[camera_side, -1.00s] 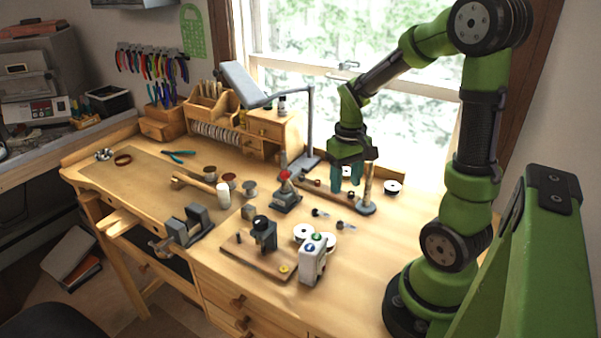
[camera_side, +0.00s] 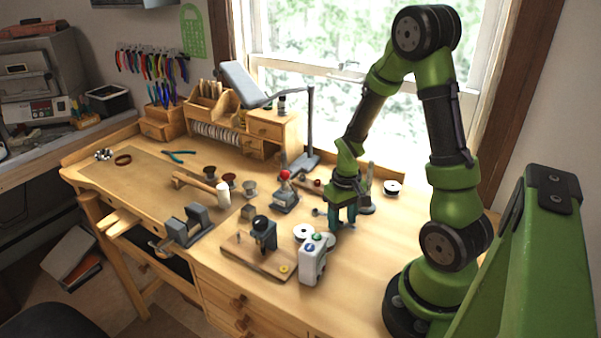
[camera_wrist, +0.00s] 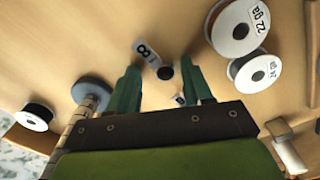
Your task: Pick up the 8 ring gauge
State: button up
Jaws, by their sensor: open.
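The 8 ring gauge shows in the wrist view as a pale tag (camera_wrist: 147,53) marked 8, joined to a small dark ring (camera_wrist: 165,73). It lies on the bench top. My gripper (camera_wrist: 160,65) is open, with its two green fingers either side of the dark ring and a gap to each. In the side view my gripper (camera_side: 342,222) points down, low over the bench. A second small pale tag (camera_wrist: 179,99) lies between the fingers, partly hidden by the gripper body. A small gauge (camera_side: 318,211) shows left of my gripper in the side view.
Wire spools (camera_wrist: 238,28) lie close to the right finger in the wrist view. A round grey stand base (camera_wrist: 92,90) is left of the fingers. A white device (camera_side: 313,260) stands in front of my gripper in the side view. The bench's front right is clear.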

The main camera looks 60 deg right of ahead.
grip_shut()
jog(key=shift+r, duration=0.1)
